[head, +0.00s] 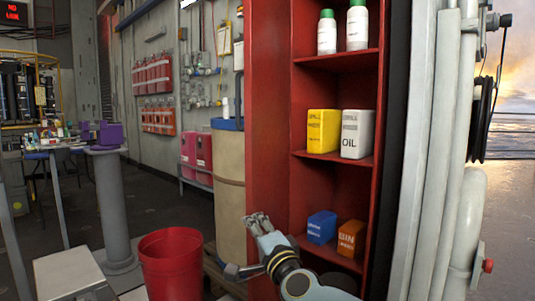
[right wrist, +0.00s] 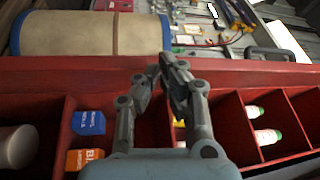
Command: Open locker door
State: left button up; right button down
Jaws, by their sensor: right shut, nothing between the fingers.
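The red locker (head: 267,130) stands open-fronted in the middle of the head view, with its shelves in plain sight. Its red edge also runs across the right wrist view (right wrist: 60,75). I cannot tell whether the tall red panel on its left is a door or a side wall. My right gripper (head: 256,219) is in front of the locker's lower left part, shut and empty. In the right wrist view its fingertips (right wrist: 167,66) meet over the red edge; contact with it cannot be told. My left gripper is not in view.
The locker holds white bottles (head: 327,33), a yellow can (head: 322,131), a white OIL can (head: 357,134), a blue box (head: 321,227) and an orange box (head: 350,239). A red bin (head: 170,264) and a tan drum (head: 230,180) stand left of it. Pale pipes (head: 425,150) flank its right.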

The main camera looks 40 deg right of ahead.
jog(key=m+p, duration=0.1)
jog(key=p, duration=0.4)
send_near(258, 170)
jog(key=s, duration=0.3)
jog(key=s+r+m+g+p, duration=0.1)
jog(key=s+r+g+p, duration=0.1)
jog(key=s+p, duration=0.25)
jog(key=x, duration=0.4)
jog(key=a+b+x, duration=0.1)
jog(key=x, duration=0.3)
jog(key=a+b+x, duration=0.1)
jog(key=x, duration=0.3)
jog(key=shift+w+a+f, duration=0.15)
jog(key=shift+w, duration=0.35)
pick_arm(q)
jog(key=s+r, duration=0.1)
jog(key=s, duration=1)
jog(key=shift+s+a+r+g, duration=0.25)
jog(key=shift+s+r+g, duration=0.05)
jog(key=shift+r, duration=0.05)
